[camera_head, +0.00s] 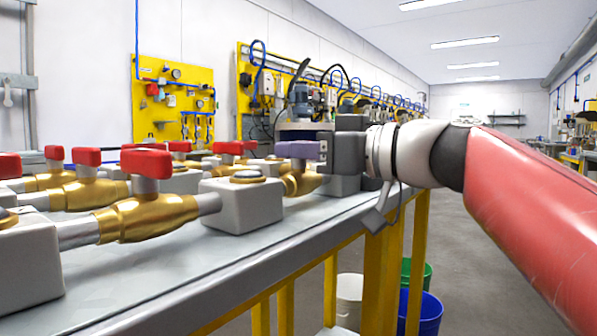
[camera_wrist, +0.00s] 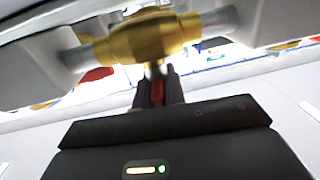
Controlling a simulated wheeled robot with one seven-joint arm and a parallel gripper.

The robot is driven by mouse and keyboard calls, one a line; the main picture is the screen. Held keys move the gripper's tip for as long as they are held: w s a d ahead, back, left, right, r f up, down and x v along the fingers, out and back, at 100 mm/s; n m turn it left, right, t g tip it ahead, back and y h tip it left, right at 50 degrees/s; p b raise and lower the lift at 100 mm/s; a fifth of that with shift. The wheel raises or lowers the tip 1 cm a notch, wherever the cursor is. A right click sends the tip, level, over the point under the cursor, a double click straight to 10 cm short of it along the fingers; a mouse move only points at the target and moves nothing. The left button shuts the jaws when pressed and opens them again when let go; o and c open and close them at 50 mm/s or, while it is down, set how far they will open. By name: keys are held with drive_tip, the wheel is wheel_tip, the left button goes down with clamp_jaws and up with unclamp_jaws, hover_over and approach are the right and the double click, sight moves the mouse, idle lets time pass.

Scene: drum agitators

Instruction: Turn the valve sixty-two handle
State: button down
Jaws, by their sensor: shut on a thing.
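A brass valve (camera_wrist: 150,36) fills the top middle of the wrist view, with grey pipe on both sides. My gripper (camera_wrist: 157,84) is shut on the valve's handle (camera_wrist: 157,94), which shows as a dark reddish strip between the two fingers. In the head view, my gripper (camera_head: 322,151) reaches in from the right at the far end of the near valve row. A valve with a purple handle (camera_head: 297,149) is right beside it, its brass body (camera_head: 303,182) below. My gripper's fingertips are hard to make out there. No valve number is legible.
Several brass valves with red handles (camera_head: 146,164) stand on the grey bench (camera_head: 150,285), joined by pipes and grey blocks (camera_head: 242,205). A motor unit (camera_head: 303,102) stands behind. Blue (camera_head: 421,312) and white (camera_head: 349,292) buckets stand below. The floor to the right is open.

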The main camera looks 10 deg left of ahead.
drive_tip(key=shift+m+t+h+b, duration=0.35)
drive_tip(key=shift+m+t, duration=0.25)
drive_tip(key=shift+t, duration=0.3)
drive_tip(key=c, duration=1.5)
unclamp_jaws()
drive_tip(key=shift+o, duration=0.2)
drive_tip(key=v, duration=0.7)
drive_tip(key=shift+s+d, duration=0.2)
drive_tip(key=shift+d, duration=0.2)
